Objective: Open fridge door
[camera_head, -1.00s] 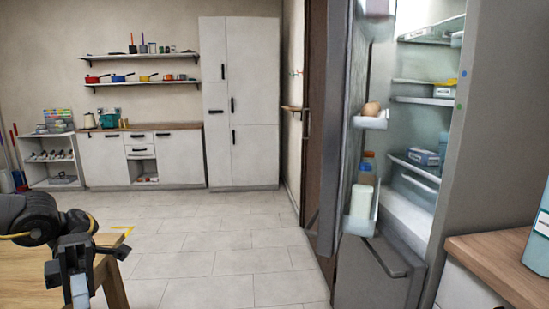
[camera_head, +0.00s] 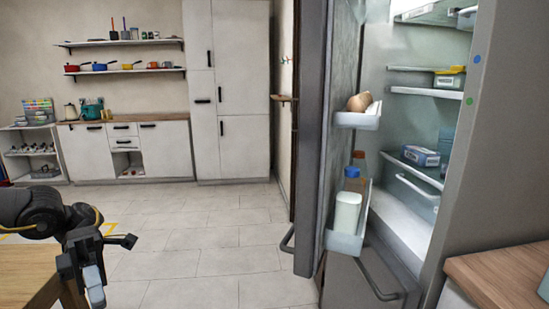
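The fridge door (camera_head: 312,150) stands swung open in the head view, its inner side facing right with shelves holding eggs and bottles. The fridge interior (camera_head: 415,140) is lit and exposed, with several shelves. A door handle (camera_head: 287,240) shows at the door's lower left edge. My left gripper (camera_head: 106,246) is at the lower left, well apart from the fridge, near a wooden table; whether its fingers are open or shut is unclear. My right gripper is not in view.
A wooden table (camera_head: 27,279) is at the lower left. A wood-topped counter (camera_head: 500,280) is at the lower right beside the fridge. White cabinets (camera_head: 232,90) line the far wall. The tiled floor (camera_head: 200,235) between is clear.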

